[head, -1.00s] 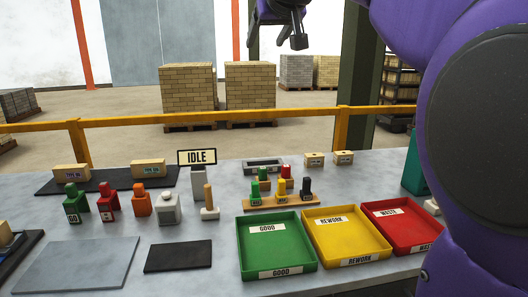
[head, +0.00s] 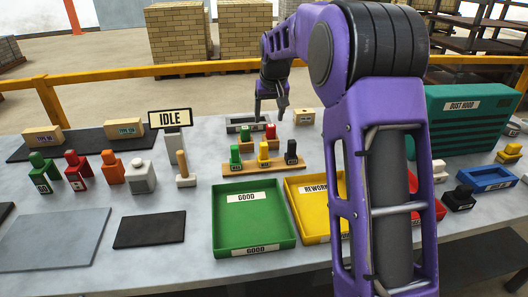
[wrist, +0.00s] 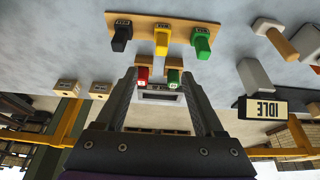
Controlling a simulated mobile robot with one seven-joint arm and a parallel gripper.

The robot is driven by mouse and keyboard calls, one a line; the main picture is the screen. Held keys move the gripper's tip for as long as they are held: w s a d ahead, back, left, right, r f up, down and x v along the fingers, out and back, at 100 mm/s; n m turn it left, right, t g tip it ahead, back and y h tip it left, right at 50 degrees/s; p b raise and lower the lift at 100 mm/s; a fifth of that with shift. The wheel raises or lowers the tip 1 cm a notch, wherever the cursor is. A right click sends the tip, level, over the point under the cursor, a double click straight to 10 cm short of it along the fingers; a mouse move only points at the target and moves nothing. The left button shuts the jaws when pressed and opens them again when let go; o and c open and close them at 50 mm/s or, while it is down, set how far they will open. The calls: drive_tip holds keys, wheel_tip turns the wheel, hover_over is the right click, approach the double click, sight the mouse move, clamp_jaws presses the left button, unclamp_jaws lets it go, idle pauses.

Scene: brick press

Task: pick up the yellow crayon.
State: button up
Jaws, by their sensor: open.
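The yellow crayon (head: 264,154) stands upright in the middle of a wooden rack (head: 283,166), between a green crayon (head: 235,157) and a black crayon (head: 291,152). In the wrist view the yellow crayon (wrist: 161,41) shows beyond my fingertips, near the middle. My gripper (head: 270,112) is open and empty, behind the rack and apart from the yellow crayon. In the wrist view my gripper (wrist: 158,76) has its two fingers spread, with a red piece (wrist: 143,75) and a green piece (wrist: 174,77) seen between them.
A grey holder (head: 239,121) lies behind the rack. The green GOOD tray (head: 222,226) and yellow REWORK tray (head: 302,222) stand in front; my arm hides part of the latter. An IDLE sign (head: 169,118) stands left. A green dust hood (head: 440,115) stands right.

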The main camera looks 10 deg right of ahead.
approach(264, 144)
drive_tip(key=x, duration=0.5)
drive_tip(key=shift+s+d+f, duration=0.15)
drive_tip(key=shift+s+f, duration=0.05)
drive_tip(key=shift+f, duration=0.2)
drive_tip(key=shift+w+a+x, duration=0.1)
drive_tip(key=shift+w+x, duration=0.05)
drive_tip(key=shift+x, duration=1.25)
drive_tip(key=shift+w+a+x, duration=0.1)
drive_tip(key=shift+w+x, duration=0.05)
drive_tip(key=shift+x, duration=1.25)
drive_tip(key=shift+r, duration=0.2)
clamp_jaws()
